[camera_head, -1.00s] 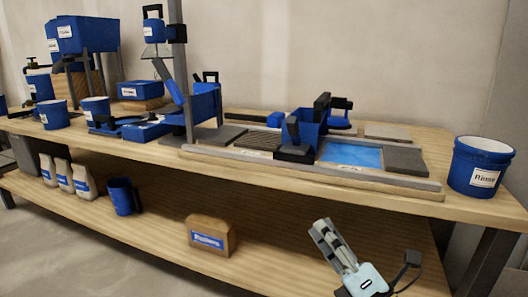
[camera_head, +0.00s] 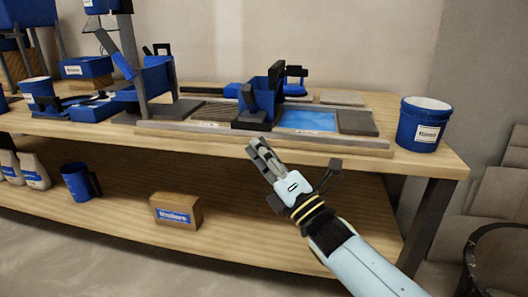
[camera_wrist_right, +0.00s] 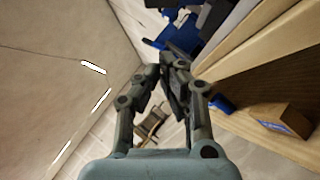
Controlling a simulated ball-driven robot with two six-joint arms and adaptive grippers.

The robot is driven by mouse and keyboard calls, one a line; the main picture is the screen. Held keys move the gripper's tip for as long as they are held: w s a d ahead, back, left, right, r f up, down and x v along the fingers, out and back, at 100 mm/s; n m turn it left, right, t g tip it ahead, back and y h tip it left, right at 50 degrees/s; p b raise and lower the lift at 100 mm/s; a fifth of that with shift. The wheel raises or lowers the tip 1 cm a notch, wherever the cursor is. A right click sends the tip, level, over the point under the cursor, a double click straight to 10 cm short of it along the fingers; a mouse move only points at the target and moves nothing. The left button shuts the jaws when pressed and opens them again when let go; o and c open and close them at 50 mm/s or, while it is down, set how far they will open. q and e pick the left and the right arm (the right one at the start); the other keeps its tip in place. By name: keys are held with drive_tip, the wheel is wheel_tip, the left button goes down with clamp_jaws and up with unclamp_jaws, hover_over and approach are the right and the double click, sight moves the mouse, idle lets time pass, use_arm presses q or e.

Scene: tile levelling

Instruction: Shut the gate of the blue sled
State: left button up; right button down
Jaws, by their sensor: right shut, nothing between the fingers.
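The blue sled (camera_head: 270,92) stands on the workbench right of centre in the head view, on the strip of panels near the front edge. It has dark grey parts at its front and a dark upright plate (camera_head: 277,78) at its right side. I cannot tell which part is the gate or how it stands. My right gripper (camera_head: 255,146) is shut and empty. It is in front of the bench's front edge, below the sled and apart from it. Its fingers also show in the right wrist view (camera_wrist_right: 167,75). My left gripper is not in view.
A blue panel (camera_head: 308,120) and a grey slab (camera_head: 357,123) lie right of the sled. A blue Rinse bucket (camera_head: 421,130) stands at the bench's right end. A dark post (camera_head: 133,60) rises at left. On the lower shelf are a brown box (camera_head: 176,209) and a blue jug (camera_head: 78,182).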

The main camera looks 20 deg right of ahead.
sight(250, 100)
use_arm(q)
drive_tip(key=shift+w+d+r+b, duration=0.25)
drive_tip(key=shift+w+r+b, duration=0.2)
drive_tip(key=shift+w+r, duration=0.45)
use_arm(e)
drive_tip(key=w+r, duration=0.5)
drive_tip(key=w, duration=0.2)
drive_tip(key=shift+w+r, duration=0.2)
drive_tip(key=shift+w, duration=0.2)
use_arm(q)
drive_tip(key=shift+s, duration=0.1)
use_arm(e)
drive_tip(key=shift+r, duration=0.1)
